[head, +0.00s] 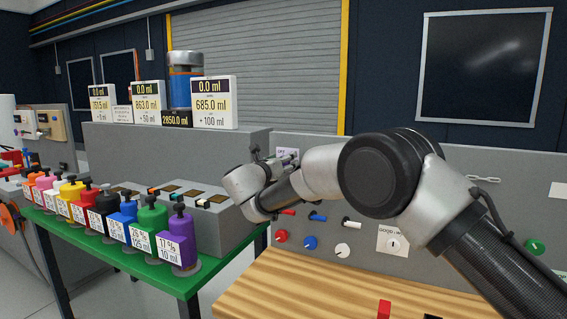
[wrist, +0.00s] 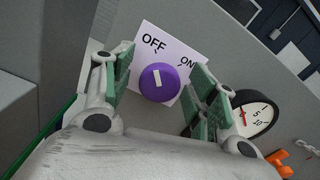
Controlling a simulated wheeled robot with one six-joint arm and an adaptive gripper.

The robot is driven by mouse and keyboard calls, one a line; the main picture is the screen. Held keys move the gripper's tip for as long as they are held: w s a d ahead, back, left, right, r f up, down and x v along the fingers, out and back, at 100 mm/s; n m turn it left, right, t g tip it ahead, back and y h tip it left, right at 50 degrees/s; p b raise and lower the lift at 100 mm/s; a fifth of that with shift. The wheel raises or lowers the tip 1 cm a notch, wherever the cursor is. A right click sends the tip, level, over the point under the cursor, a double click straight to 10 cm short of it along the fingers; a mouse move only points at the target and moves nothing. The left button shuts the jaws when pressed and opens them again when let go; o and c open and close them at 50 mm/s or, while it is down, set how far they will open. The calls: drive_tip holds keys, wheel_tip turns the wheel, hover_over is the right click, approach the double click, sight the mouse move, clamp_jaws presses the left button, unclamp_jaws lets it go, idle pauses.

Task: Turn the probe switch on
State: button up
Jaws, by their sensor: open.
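A round purple knob (wrist: 157,82) with a white pointer mark sits on a white plate (wrist: 178,50) lettered OFF and ON in the wrist view. Its mark points roughly toward OFF. No probe label is readable on it. In the head view only part of the plate (head: 287,154) shows, and my arm hides the knob. My gripper (wrist: 162,62) is open, with one green-padded finger on each side of the knob. There seems to be a gap between the pads and the knob. In the head view my gripper (head: 268,160) is at the grey panel.
A black-rimmed gauge (wrist: 254,114) is close to the right finger, with an orange handle (wrist: 280,163) below it. Red (head: 281,236), blue (head: 310,242) and white (head: 343,250) knobs are lower on the grey panel.

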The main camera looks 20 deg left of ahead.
drive_tip(key=shift+w, duration=0.2)
drive_tip(key=c, duration=1)
drive_tip(key=shift+c, duration=0.2)
drive_tip(key=m, duration=0.3)
drive_tip(key=shift+d+m, duration=0.1)
drive_tip(key=shift+m, duration=0.3)
drive_tip(key=m, duration=0.4)
drive_tip(key=shift+m, duration=0.3)
drive_tip(key=m, duration=0.3)
drive_tip(key=shift+f+m, duration=0.1)
drive_tip(key=shift+m, duration=0.2)
drive_tip(key=shift+d+m, duration=0.1)
drive_tip(key=shift+m, duration=1.8)
